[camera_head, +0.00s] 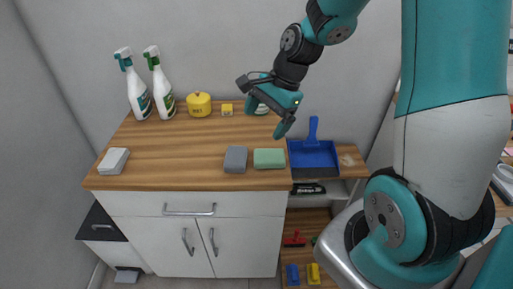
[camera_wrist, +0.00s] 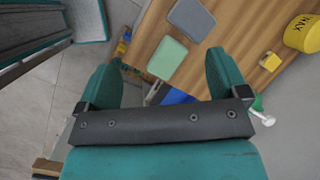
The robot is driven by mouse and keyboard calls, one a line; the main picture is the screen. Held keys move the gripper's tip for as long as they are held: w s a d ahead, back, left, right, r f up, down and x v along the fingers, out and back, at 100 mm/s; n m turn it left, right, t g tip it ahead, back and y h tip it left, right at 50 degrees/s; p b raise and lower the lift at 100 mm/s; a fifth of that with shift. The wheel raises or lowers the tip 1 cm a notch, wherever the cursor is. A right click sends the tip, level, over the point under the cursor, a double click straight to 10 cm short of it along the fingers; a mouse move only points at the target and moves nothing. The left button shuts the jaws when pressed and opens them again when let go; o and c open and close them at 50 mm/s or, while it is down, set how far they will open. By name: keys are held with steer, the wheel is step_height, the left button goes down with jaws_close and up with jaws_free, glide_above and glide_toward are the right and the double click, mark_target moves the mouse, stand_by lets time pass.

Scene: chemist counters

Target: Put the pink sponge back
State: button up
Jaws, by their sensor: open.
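I see no pink sponge in either view. A green sponge-like block (camera_head: 269,158) and a grey block (camera_head: 236,159) lie side by side at the counter's front edge, right of its middle. They also show in the wrist view, the green block (camera_wrist: 167,58) below the grey block (camera_wrist: 191,18). A pale grey-white block (camera_head: 113,161) lies at the counter's front left. My gripper (camera_head: 266,118) is open and empty, above the back right of the wooden counter (camera_head: 175,160). In the wrist view, nothing is held between its fingers (camera_wrist: 165,62).
Two spray bottles (camera_head: 136,88), a yellow wax tin (camera_head: 199,105) and a small yellow block (camera_head: 227,109) stand along the wall. A blue dustpan (camera_head: 314,158) lies right of the green block. Shelves below hold a red item (camera_head: 294,240). The counter's middle is clear.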

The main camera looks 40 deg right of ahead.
steer(key=s+a+r+n+g, duration=0.1)
steer(key=s+a+r+n, duration=0.4)
steer(key=s+a+n, duration=0.3)
steer(key=s+a+r+n, duration=0.5)
steer(key=s+a+n, duration=0.4)
steer(key=n, duration=0.6)
steer(key=shift+s+a+g, duration=0.15)
steer(key=shift+s+g, duration=0.25)
